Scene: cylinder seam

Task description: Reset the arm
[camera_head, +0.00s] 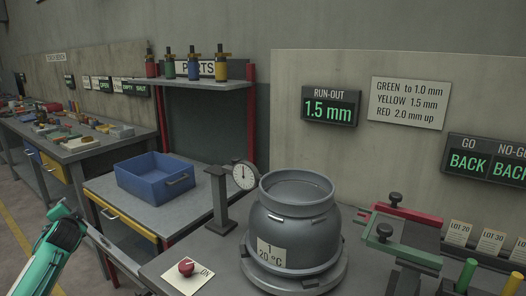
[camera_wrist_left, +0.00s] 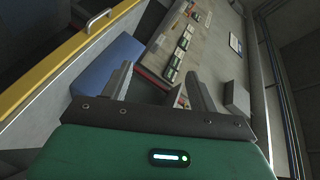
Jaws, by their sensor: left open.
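My left gripper (camera_head: 66,212) is at the lower left of the head view, green-bodied, in front of the side bench and apart from everything on it. In the left wrist view its two grey fingers (camera_wrist_left: 160,82) stand apart with nothing between them. My right gripper is in neither view. A grey cylinder (camera_head: 294,222) labelled 20 °C sits on a round base on the near bench, well to the right of my left gripper. A dial gauge (camera_head: 245,175) on a stand is at its left, and a red knob (camera_head: 186,267) is in front.
A blue bin (camera_head: 153,182) stands on the side bench, right of my left gripper. A parts shelf (camera_head: 208,84) holds several coloured-base bottles. The run-out display (camera_head: 330,107) reads 1.5 mm. Green and red gauges (camera_head: 402,240) crowd the right. Floor (camera_head: 20,215) is open at far left.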

